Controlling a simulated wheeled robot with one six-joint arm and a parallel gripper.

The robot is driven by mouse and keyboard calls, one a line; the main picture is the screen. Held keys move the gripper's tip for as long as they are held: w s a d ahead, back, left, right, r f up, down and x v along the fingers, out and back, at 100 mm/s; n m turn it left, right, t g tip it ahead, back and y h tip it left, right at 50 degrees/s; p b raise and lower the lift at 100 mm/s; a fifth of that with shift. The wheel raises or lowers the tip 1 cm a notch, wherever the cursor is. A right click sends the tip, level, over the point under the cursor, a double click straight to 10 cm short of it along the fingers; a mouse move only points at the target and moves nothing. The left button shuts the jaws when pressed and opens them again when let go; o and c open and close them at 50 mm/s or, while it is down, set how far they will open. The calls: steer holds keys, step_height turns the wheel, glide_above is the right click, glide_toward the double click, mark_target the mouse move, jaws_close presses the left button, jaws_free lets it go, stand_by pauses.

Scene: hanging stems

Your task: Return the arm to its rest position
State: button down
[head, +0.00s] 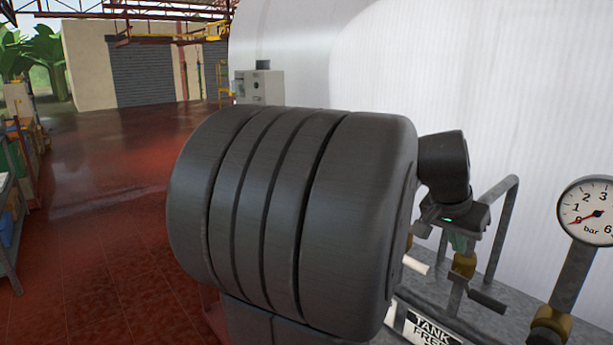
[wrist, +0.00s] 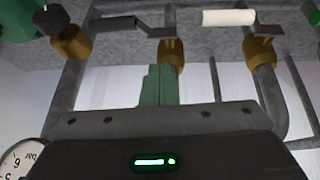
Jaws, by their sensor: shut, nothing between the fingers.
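My arm's large dark grey ribbed body fills the middle of the head view and hides much behind it. My gripper (head: 459,243) shows to its right, below a dark wrist part with a small green light. Its green fingers are shut and empty, near a brass valve fitting (head: 464,264) with a dark lever (head: 487,301). In the wrist view my gripper (wrist: 158,75) points up the picture toward a brass fitting (wrist: 170,55). I cannot tell whether the fingers touch it.
A pressure gauge (head: 590,209) stands on a stem at the right. Grey pipe rails and a "TANK" sign (head: 436,329) are near the gripper. A white lever (wrist: 228,17) shows in the wrist view. A white tank (head: 470,70) stands behind. The red floor (head: 100,200) at left is open.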

steer(key=shift+w+a+f+n+g+h, duration=0.15)
steer(key=shift+w+a+n+g+h, duration=0.1)
steer(key=shift+w+a+g+h, duration=0.5)
steer(key=shift+w+a+f+n+g+h, duration=0.1)
steer(key=shift+w+a+n+g+h, duration=0.15)
steer(key=shift+w+a+g+h, duration=0.45)
steer(key=shift+w+d, duration=0.1)
steer(key=shift+d, duration=0.05)
steer(key=shift+y, duration=0.25)
